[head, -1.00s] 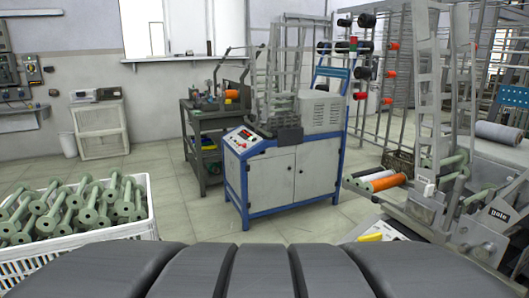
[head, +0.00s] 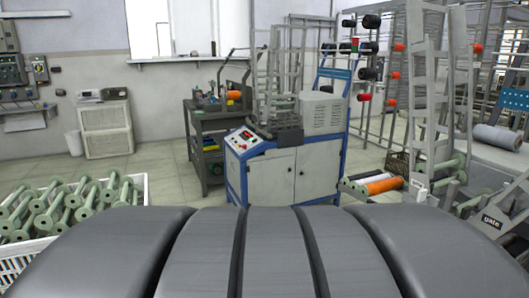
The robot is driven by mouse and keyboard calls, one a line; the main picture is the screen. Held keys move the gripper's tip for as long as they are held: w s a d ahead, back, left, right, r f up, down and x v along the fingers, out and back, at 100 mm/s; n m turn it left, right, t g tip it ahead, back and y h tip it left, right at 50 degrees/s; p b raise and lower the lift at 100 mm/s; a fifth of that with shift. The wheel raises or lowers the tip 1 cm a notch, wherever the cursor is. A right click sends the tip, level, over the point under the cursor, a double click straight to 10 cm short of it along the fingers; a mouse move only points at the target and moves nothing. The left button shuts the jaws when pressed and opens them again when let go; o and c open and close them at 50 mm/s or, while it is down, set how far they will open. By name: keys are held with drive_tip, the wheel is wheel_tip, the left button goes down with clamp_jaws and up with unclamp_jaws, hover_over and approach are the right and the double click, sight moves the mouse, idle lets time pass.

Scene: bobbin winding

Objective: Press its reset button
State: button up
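A white cabinet machine with a blue frame (head: 277,172) stands on the floor ahead, near the middle of the head view. Its sloped control panel (head: 243,140) is at its upper left front. The panel carries a red display and small buttons, among them red ones. They are too small to tell which is the reset button. My gripper is not in view.
A white crate of green bobbins (head: 70,208) stands at the left front. A dark trolley (head: 207,135) stands left of the machine. Racks, spools and an orange roll (head: 383,185) are at the right. The floor before the machine is partly clear.

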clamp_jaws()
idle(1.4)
